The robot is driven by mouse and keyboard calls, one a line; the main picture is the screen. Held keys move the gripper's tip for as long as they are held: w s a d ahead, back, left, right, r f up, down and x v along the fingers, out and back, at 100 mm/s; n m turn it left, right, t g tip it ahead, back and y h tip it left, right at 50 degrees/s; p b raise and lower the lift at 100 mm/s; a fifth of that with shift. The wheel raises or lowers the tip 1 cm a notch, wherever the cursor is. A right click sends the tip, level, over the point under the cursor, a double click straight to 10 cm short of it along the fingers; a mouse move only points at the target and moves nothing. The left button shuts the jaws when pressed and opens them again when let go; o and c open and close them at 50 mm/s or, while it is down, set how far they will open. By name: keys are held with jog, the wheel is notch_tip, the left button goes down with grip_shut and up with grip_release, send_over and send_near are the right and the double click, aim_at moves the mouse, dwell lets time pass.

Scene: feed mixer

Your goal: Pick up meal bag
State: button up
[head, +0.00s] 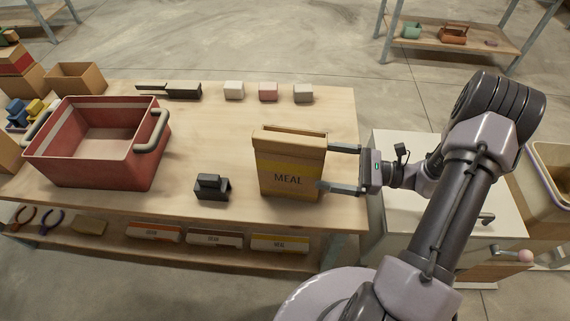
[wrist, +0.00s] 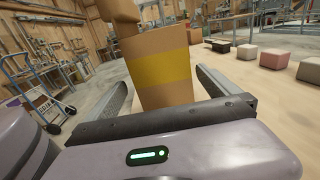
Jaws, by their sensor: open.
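The meal bag (head: 288,166) is a tan box-shaped bag with a yellow band and the word MEAL. It stands upright on the wooden table near its right end. My gripper (head: 335,168) is open at the bag's right side, with its fingers pointing left. In the head view one finger reaches toward the bag's back right edge and the other toward its front right. In the wrist view the bag (wrist: 163,70) stands between the two spread fingers. I cannot tell whether either finger touches it.
A red bin (head: 100,158) stands at the table's left. A small black holder (head: 212,187) sits left of the bag. Several small blocks (head: 268,92) and a black tool (head: 180,91) lie along the back edge. The shelf below holds labelled packs (head: 280,243). The table's middle is clear.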

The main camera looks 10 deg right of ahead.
aim_at(292, 160)
jog(key=b+x, duration=0.3)
jog(key=x, duration=0.6)
jog(key=shift+w+a+f, duration=0.15)
jog(key=shift+a+f, duration=0.05)
jog(key=shift+r, duration=0.1)
jog(key=c, duration=2.1)
